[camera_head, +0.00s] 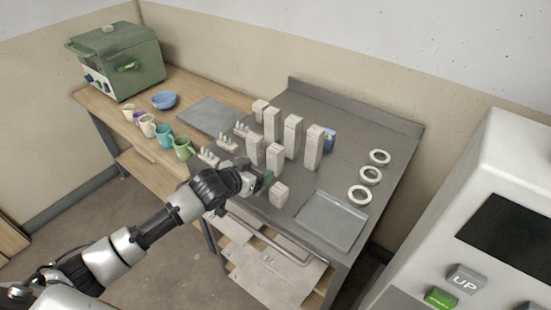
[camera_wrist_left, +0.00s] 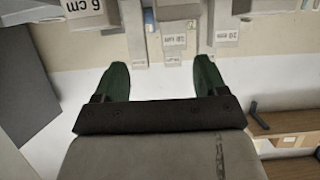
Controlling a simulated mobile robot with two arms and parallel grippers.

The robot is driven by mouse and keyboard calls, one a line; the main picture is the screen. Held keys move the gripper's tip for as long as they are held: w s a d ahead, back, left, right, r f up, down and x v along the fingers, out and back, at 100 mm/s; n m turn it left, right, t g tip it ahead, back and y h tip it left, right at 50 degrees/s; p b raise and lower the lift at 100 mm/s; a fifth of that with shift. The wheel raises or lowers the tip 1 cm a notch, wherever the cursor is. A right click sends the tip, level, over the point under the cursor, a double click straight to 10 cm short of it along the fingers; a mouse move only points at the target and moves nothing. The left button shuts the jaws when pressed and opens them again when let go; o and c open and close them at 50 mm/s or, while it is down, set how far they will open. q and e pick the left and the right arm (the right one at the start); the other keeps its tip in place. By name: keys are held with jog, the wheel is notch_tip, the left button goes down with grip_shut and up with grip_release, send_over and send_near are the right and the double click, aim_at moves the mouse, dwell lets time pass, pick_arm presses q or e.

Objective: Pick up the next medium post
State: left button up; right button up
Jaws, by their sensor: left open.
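Pale grey posts of differing heights stand upright on the grey metal table. Two middle-height posts, a left one (camera_head: 253,150) and a right one (camera_head: 274,159), stand in front of a row of tall posts (camera_head: 293,137). A short post (camera_head: 279,194) stands near the front edge. My left gripper (camera_head: 264,183) is just left of the short post and in front of the middle-height ones. In the left wrist view its green fingers (camera_wrist_left: 161,68) are apart with nothing between them. My right gripper is not in view.
A shallow grey tray (camera_head: 330,222) lies at the table's front right, with several white rings (camera_head: 370,175) behind it. A blue object (camera_head: 330,138) is partly hidden behind a tall post. Small pronged pieces (camera_head: 226,143), mugs (camera_head: 183,147) and a blue bowl (camera_head: 164,100) are to the left.

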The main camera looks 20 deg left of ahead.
aim_at(271, 155)
pick_arm(q)
jog(key=shift+w+a+r+t, duration=0.15)
jog(key=shift+w+a+r, duration=0.05)
jog(key=shift+w, duration=0.4)
jog(key=shift+w+a+r+t, duration=0.15)
jog(key=shift+w+a+r, duration=0.05)
jog(key=shift+w, duration=0.4)
jog(key=x, duration=0.3)
jog(key=shift+w+d+f+p, duration=0.15)
jog(key=shift+w+d+p, duration=0.1)
jog(key=shift+p, duration=0.15)
jog(key=shift+w+d+f, duration=0.1)
jog(key=shift+w+f, duration=0.25)
jog(key=shift+w, duration=0.25)
jog(key=shift+a+p+x, duration=0.2)
jog(key=shift+p+x, duration=0.5)
jog(key=shift+x, duration=1.65)
jog(key=shift+f, duration=0.2)
jog(key=shift+c, duration=0.4)
jog(key=shift+r, duration=0.1)
jog(key=c, duration=1.1)
